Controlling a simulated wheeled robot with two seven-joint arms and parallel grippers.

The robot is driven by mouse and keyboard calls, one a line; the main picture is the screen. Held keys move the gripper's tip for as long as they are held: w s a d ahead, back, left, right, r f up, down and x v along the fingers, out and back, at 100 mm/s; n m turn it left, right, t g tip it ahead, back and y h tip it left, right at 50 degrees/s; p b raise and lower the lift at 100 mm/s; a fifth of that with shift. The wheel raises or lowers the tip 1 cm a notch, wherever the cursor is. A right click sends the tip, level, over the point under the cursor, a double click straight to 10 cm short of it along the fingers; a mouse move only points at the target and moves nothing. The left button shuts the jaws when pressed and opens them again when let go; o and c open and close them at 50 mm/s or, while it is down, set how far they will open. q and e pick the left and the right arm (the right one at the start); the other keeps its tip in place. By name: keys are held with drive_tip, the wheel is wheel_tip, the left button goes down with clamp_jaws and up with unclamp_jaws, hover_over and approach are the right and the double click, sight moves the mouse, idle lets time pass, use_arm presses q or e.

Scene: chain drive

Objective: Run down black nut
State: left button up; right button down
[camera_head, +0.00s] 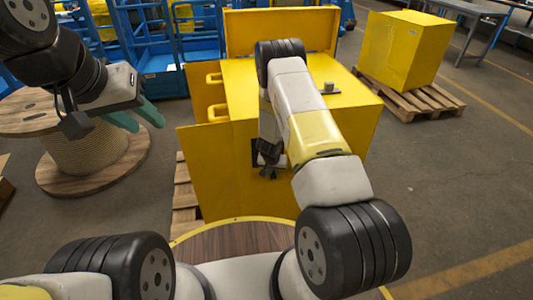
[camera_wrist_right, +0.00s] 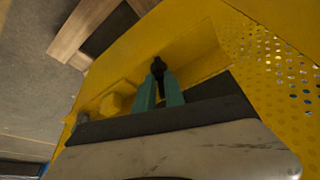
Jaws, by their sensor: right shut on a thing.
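The black nut (camera_wrist_right: 158,68) shows as a small dark piece between the teal fingertips in the right wrist view. My right gripper (camera_wrist_right: 160,88) is shut on it, inside a recess of the yellow housing. What the nut sits on, and whether it is threaded there, I cannot make out. In the head view my right arm reaches down at the yellow machine (camera_head: 220,160), and its fingers and the nut are hidden. My left gripper (camera_head: 136,116) is open and empty, its teal fingers apart over the wooden cable spool, well away from the machine.
The cable spool (camera_head: 92,158) stands at the left. A yellow box (camera_head: 400,48) on a wooden pallet (camera_head: 432,97) stands at the back right. Blue racks (camera_head: 160,60) stand behind. A perforated yellow panel (camera_wrist_right: 275,60) lies right of the right gripper. The floor at the right is clear.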

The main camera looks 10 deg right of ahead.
drive_tip(key=c, duration=1.7)
unclamp_jaws()
drive_tip(key=shift+r, duration=0.1)
drive_tip(key=v, duration=0.7)
drive_tip(key=shift+s+r, duration=0.15)
drive_tip(key=shift+r, duration=0.15)
drive_tip(key=shift+r, duration=0.1)
